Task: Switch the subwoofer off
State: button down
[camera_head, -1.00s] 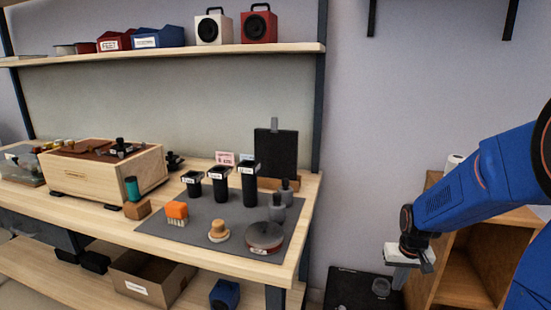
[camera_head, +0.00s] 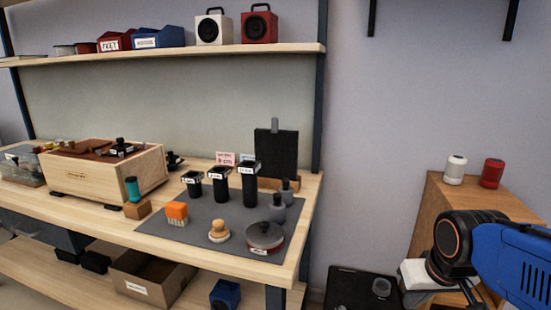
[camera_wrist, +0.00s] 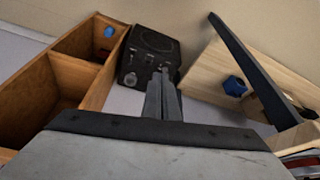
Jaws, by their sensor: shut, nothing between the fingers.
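The subwoofer appears to be the black box (camera_head: 350,288) on the floor between the workbench and the wooden cabinet. A grey round part (camera_head: 381,287) shows on it. In the head view my wrist is right of the box, and the fingers are partly cut off by the bottom edge.
A wooden cabinet (camera_head: 428,205) stands close on the right, with a white can (camera_head: 455,170) and a red can (camera_head: 492,173) on top. The workbench (camera_head: 285,268) is on the left, with a blue object (camera_head: 225,294) on its lower shelf.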

jog(key=s+a+r, duration=0.1)
jog(key=s, duration=0.5)
jog(key=shift+r+t, duration=0.15)
jog(key=shift+t, duration=0.25)
jog(key=w+d+f, duration=0.1)
jog(key=w+f, duration=0.1)
jog(key=w, duration=0.3)
jog(key=w+d+f, duration=0.2)
jog(key=w, duration=0.4)
jog(key=w+d+f+m, duration=0.1)
jog(key=w+d+f, duration=0.5)
jog(key=w+f, duration=0.3)
jog(key=w+d+f+m+g, duration=0.1)
jog(key=w+d+f, duration=0.5)
jog(key=f, duration=0.9)
jog(key=shift+w+d+m+g+h, duration=0.2)
jog(key=shift+w+m+g+h, duration=0.15)
jog(key=shift+w, duration=1.3)
jog(key=shift+f, duration=0.1)
